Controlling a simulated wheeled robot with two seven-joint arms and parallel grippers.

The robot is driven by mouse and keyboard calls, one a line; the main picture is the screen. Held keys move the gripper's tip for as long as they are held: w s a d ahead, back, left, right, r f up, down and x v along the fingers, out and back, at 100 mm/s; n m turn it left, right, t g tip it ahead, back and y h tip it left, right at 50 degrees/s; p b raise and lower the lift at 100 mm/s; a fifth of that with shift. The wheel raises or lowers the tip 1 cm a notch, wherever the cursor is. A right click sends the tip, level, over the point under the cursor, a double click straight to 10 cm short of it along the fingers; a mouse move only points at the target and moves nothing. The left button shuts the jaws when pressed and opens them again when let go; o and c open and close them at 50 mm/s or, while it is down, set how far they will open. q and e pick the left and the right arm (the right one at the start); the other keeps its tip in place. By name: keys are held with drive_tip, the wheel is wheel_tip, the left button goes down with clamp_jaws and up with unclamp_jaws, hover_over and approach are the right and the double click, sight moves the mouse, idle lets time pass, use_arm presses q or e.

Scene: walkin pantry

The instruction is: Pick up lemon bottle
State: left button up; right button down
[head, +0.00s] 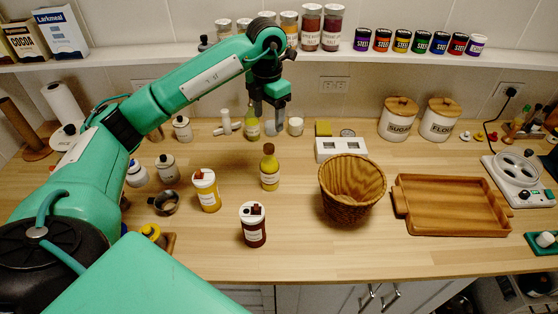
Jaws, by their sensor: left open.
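Two yellow-green bottles could be the lemon bottle; their labels are too small to read. One bottle (269,172) with a brown cap and white label stands upright mid-counter. Another greenish bottle (252,131) stands farther back, its top partly hidden by my left gripper. My left gripper (269,112) is open, points down and appears empty. In the picture it lies above the nearer bottle and overlaps the farther one; the depth gap is unclear. My right gripper is not seen.
A wicker basket (350,190) and wooden tray (452,207) are to the right. A shelf (420,59) with jars and cans runs behind. Counter between bottle and basket is clear.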

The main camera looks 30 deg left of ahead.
use_arm(q)
drive_tip(key=p, duration=0.2)
hover_over(269, 146)
drive_tip(key=s, duration=0.1)
wheel_tip(269, 146, down, 5)
drive_tip(key=shift+f, duration=0.15)
drive_tip(key=shift+w+f, duration=0.2)
drive_tip(key=shift+f, duration=0.9)
drive_tip(key=shift+f+p, duration=0.75)
drive_tip(key=shift+p, duration=0.2)
drive_tip(key=f, duration=0.1)
drive_tip(key=f+p, duration=0.1)
drive_tip(key=f, duration=0.1)
drive_tip(key=shift+w+f+p, duration=0.15)
drive_tip(key=shift+w+p, duration=0.15)
drive_tip(key=shift+p, duration=0.05)
drive_tip(key=shift+f, duration=0.4)
clamp_jaws()
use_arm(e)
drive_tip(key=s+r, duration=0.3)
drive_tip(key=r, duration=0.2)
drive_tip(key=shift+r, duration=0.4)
